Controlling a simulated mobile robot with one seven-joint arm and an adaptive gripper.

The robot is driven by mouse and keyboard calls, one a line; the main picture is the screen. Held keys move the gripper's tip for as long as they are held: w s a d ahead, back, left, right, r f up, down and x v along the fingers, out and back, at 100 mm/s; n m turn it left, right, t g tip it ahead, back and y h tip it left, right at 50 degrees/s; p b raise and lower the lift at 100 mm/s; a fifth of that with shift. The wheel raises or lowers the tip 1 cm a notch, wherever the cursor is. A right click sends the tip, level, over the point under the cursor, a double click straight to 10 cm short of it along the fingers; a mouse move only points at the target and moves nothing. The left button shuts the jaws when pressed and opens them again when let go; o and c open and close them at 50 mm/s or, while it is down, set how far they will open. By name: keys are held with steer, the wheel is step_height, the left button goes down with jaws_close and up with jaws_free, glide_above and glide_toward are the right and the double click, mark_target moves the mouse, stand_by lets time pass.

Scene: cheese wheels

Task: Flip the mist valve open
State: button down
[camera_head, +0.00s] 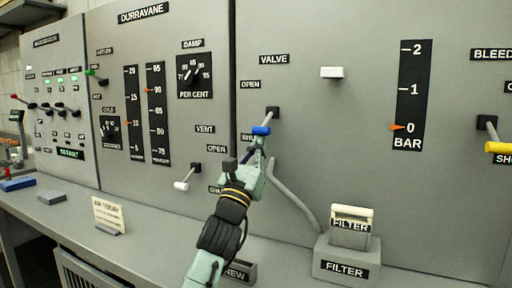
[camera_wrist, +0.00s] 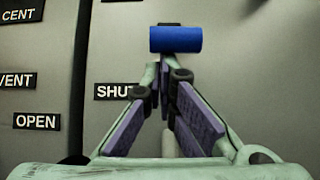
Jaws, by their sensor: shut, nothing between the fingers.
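The lever under the VALVE label (camera_head: 273,59) has a blue handle (camera_head: 261,131) on a grey arm from a dark pivot (camera_head: 272,112). The lever slopes down toward the SHUT label (camera_wrist: 116,91), away from the OPEN label (camera_head: 250,84) above. My gripper (camera_head: 259,143) is shut and empty just below the blue handle. In the wrist view my fingertips (camera_wrist: 165,68) meet right under the blue handle (camera_wrist: 175,39). I cannot tell whether they touch it. My gripper partly hides the SHUT label in the head view.
A white-handled vent lever (camera_head: 182,185) sticks out to the left. A grey hose (camera_head: 291,196) runs down right of my gripper to the FILTER box (camera_head: 346,264). A yellow-handled lever (camera_head: 498,147) is at far right.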

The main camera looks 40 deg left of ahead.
stand_by(0.4)
steer(key=shift+s+d+r+g+p, duration=0.1)
steer(key=shift+s+r+g+p, duration=0.4)
steer(key=shift+g, duration=0.3)
steer(key=shift+s+d+r+g+p, duration=0.1)
steer(key=shift+s+r+g+p, duration=0.35)
steer(key=shift+g, duration=0.35)
steer(key=r, duration=0.1)
steer(key=s+r+p, duration=0.1)
steer(key=r, duration=0.1)
steer(key=shift+s+d+r+h, duration=0.2)
steer(key=shift+r+h, duration=0.05)
steer(key=shift+h, duration=0.05)
